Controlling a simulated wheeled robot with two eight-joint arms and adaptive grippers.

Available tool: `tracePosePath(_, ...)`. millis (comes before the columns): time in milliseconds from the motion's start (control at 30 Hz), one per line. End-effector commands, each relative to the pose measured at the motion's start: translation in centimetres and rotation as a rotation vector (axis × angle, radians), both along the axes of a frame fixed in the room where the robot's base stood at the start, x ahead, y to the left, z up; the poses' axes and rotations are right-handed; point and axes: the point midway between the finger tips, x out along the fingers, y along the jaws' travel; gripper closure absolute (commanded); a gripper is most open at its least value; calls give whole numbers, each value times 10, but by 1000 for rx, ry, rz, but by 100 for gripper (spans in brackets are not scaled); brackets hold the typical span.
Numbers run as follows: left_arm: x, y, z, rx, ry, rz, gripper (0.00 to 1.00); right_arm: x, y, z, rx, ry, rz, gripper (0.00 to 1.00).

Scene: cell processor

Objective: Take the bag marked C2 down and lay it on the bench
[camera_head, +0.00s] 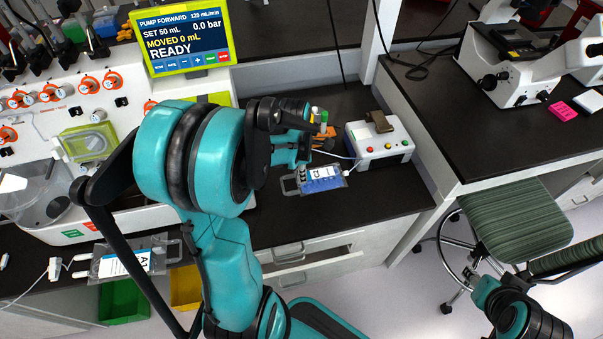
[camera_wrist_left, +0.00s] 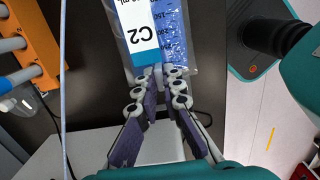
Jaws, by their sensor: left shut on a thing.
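The bag marked C2 (camera_head: 324,179) is a clear pouch with a white and blue label. It shows over the dark bench (camera_head: 372,207), beside a white box with coloured buttons. I cannot tell whether it touches the bench. My left gripper (camera_head: 303,178) is shut on one end of the bag. In the left wrist view the fingertips (camera_wrist_left: 161,74) meet at the edge of the bag (camera_wrist_left: 172,30), just below its C2 label. My right gripper (camera_head: 472,277) is at the lower right, small and away from the bag; its jaw state is unclear.
The white button box (camera_head: 379,142) stands right of the bag, with a thin tube near it. Another labelled bag, A1 (camera_head: 160,259), lies at the bench's front left. A pump screen (camera_head: 182,38) stands behind. A green stool (camera_head: 515,222) is at right.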

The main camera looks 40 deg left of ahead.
Motion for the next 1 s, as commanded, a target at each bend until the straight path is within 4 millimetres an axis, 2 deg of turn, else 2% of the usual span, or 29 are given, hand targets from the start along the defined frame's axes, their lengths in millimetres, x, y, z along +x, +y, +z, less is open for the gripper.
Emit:
tracePosePath(700, 1, 0, -82, 2, 1, -5, 100, 0, 0, -67, 0, 0, 0, 60)
tracePosePath(1000, 1, 0, -91, 2, 1, -5, 100, 0, 0, -74, 0, 0, 0, 60)
